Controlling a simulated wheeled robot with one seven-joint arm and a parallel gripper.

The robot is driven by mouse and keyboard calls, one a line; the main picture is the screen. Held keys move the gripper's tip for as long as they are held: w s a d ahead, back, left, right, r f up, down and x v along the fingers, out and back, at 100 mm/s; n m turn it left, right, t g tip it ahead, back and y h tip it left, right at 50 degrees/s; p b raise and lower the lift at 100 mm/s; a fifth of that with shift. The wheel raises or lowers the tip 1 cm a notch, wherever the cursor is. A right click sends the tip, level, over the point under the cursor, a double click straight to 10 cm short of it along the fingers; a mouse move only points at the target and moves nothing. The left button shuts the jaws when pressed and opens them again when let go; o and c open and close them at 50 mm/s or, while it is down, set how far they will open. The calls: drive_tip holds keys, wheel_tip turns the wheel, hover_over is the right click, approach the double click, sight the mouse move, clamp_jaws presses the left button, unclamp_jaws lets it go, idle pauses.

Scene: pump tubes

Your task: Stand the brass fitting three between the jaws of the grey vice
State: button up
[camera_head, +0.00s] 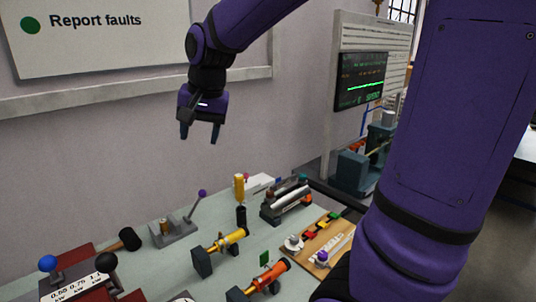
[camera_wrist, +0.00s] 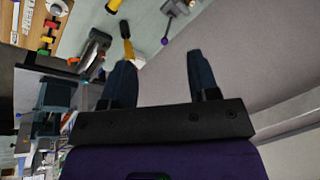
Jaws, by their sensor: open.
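My gripper (camera_head: 199,137) is open and empty, high above the back of the bench with its fingers pointing down. Its two fingers also show in the wrist view (camera_wrist: 159,62), apart with nothing between them. A small brass-coloured piece (camera_head: 163,227) stands on a grey fixture (camera_head: 177,236) with a purple-knobbed lever, at the bench's left. I cannot tell whether this piece is fitting three or whether the fixture is the grey vice; no number is readable. A dark grey block with silver bars (camera_head: 287,201) sits at the back right.
A yellow cylinder (camera_head: 239,187) stands upright behind a black one (camera_head: 241,215). Yellow (camera_head: 228,240) and orange (camera_head: 267,276) tubes lie in dark holders in front. A black-headed mallet (camera_head: 130,239) lies left. A wooden board (camera_head: 318,240) with coloured parts lies right. Air around the gripper is clear.

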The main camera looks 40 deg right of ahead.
drive_tip(key=s+d+n+t+h, duration=0.1)
drive_tip(key=s+n, duration=0.6)
drive_tip(key=s, duration=1.3)
drive_tip(key=shift+d+r+t, duration=0.25)
drive_tip(key=shift+r+t, duration=0.15)
drive_tip(key=shift+t, duration=0.1)
drive_tip(key=shift+o, duration=0.3)
drive_tip(key=shift+w, duration=0.1)
